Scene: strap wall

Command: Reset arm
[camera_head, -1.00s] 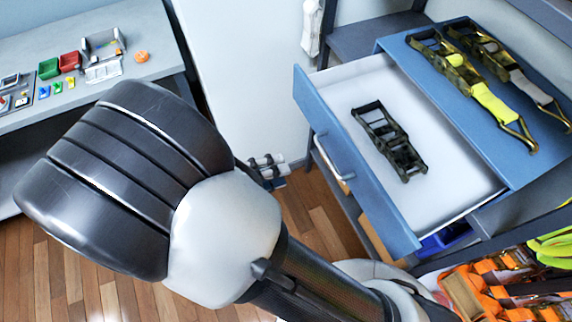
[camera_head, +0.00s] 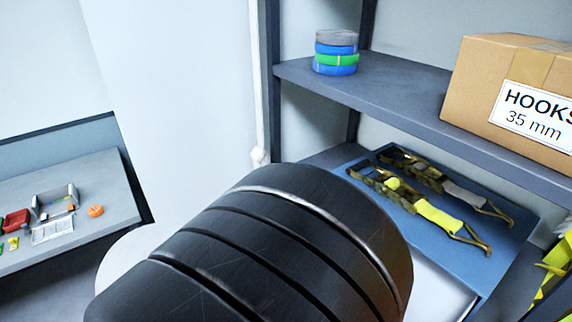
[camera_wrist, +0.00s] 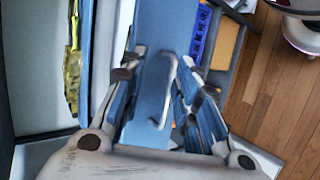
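My gripper (camera_wrist: 160,85) shows in the wrist view with its two fingers apart, and nothing is clearly held. The blue drawer front (camera_wrist: 153,55) and its pale bar handle (camera_wrist: 172,92) appear between the fingers. I cannot tell whether the fingers touch the handle. In the head view my dark arm link covers most of the drawer. Only a strip of its white inside (camera_head: 437,292) shows at the lower right, so the drawer stands open. The gripper is out of the head view.
Two ratchet straps, one with yellow webbing (camera_head: 437,217), lie on the blue top (camera_head: 500,265). Above is a grey shelf (camera_head: 400,110) with a HOOKS 35 mm box (camera_head: 490,75) and tape rolls (camera_head: 336,55). A table (camera_head: 100,180) with small items stands left. Wooden floor (camera_wrist: 285,100) is clear.

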